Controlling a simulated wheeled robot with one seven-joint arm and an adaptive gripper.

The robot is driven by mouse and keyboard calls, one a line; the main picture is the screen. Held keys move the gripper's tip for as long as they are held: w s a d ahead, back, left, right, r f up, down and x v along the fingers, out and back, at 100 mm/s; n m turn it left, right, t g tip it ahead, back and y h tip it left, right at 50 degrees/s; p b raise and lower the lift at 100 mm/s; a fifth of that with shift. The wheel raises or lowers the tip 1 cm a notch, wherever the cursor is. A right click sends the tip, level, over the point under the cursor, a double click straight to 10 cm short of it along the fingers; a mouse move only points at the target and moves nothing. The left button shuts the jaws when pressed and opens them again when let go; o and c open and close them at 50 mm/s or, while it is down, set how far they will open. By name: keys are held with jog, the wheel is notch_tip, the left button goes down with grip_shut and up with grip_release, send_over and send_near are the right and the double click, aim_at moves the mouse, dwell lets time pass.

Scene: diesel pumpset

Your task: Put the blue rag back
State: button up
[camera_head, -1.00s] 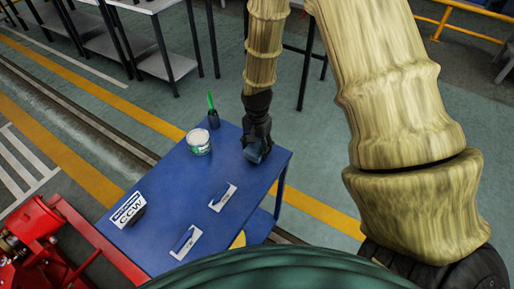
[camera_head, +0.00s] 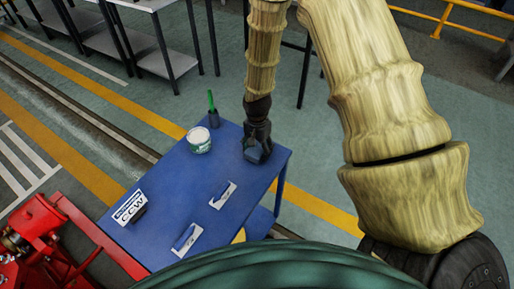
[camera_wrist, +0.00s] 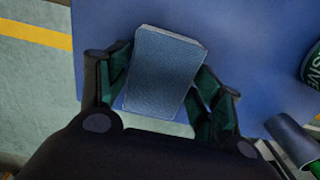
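The blue rag (camera_wrist: 164,72) is a folded, textured blue block in the wrist view. It sits tilted between the two fingers of my gripper (camera_wrist: 168,85), which look closed on its sides. In the head view my gripper (camera_head: 257,148) points down over the right back part of the blue table (camera_head: 176,190). The rag shows there as a small blue piece (camera_head: 253,154) at the fingertips. I cannot tell whether its underside touches the table top.
A white-green can (camera_head: 199,143) and a dark cup with a green-handled tool (camera_head: 213,115) stand to the gripper's left. Two white cards with blue items (camera_head: 222,195) (camera_head: 187,240) and a CCW sign (camera_head: 128,208) lie nearer. Red machinery (camera_head: 40,225) is at lower left.

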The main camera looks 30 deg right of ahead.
aim_at(257, 149)
jog(key=shift+o, duration=0.3)
jog(key=shift+r, duration=0.1)
notch_tip(257, 149, up, 12)
jog(key=b, duration=0.1)
jog(key=shift+b, duration=0.35)
dwell(0.4)
dwell(1.2)
